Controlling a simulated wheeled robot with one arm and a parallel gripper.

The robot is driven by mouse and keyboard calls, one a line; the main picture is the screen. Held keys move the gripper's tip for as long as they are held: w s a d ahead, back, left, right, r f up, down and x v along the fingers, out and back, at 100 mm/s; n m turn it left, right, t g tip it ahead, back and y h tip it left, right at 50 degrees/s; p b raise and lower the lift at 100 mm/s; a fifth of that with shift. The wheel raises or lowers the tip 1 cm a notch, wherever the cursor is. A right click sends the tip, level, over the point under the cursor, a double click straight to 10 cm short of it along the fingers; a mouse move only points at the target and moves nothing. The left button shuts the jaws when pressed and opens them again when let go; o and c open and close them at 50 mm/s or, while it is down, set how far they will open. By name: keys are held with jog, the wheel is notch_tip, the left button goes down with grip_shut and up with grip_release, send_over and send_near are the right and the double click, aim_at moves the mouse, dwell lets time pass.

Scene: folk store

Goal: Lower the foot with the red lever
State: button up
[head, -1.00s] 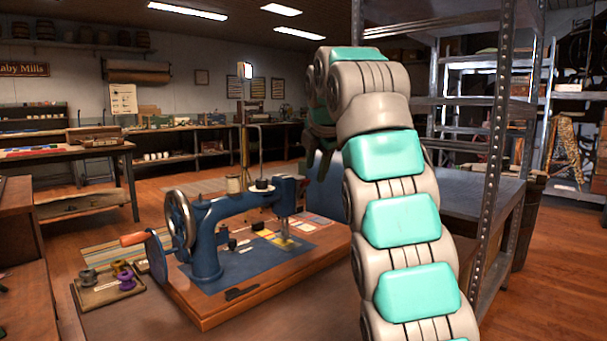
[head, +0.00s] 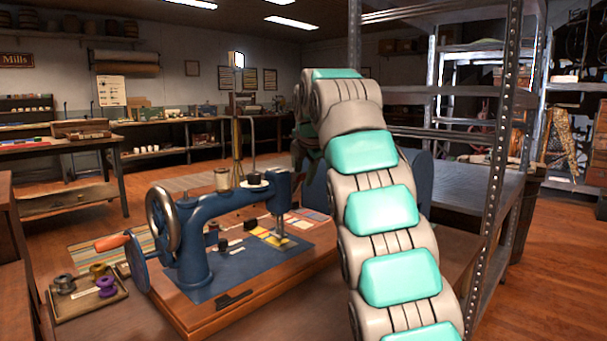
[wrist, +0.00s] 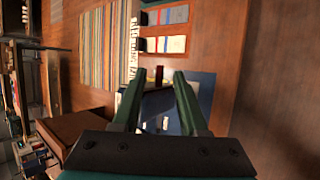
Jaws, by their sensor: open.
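A blue sewing machine (head: 197,252) stands on a wooden base with a blue plate, left of my arm in the head view. Its needle head (head: 278,195) is at the right end, over the presser foot area. A crank with an orange handle (head: 110,243) is at the left end. In the wrist view my gripper (wrist: 158,74) is open, its two green fingers apart. A small dark red piece (wrist: 158,73), possibly the lever, shows between the fingertips; I cannot tell whether they touch it. The blue plate (wrist: 206,94) lies beyond. My gripper is mostly hidden behind my arm in the head view.
A tray (head: 62,309) with several spools lies left of the machine. A metal shelf post (head: 494,170) rises close to the right of my arm. Colored swatches (wrist: 166,44) and a striped cloth (wrist: 103,48) show in the wrist view. Open floor lies behind the table.

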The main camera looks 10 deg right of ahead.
jog(key=shift+w+f, duration=0.15)
jog(key=shift+c, duration=0.4)
grip_shut()
dwell(1.0)
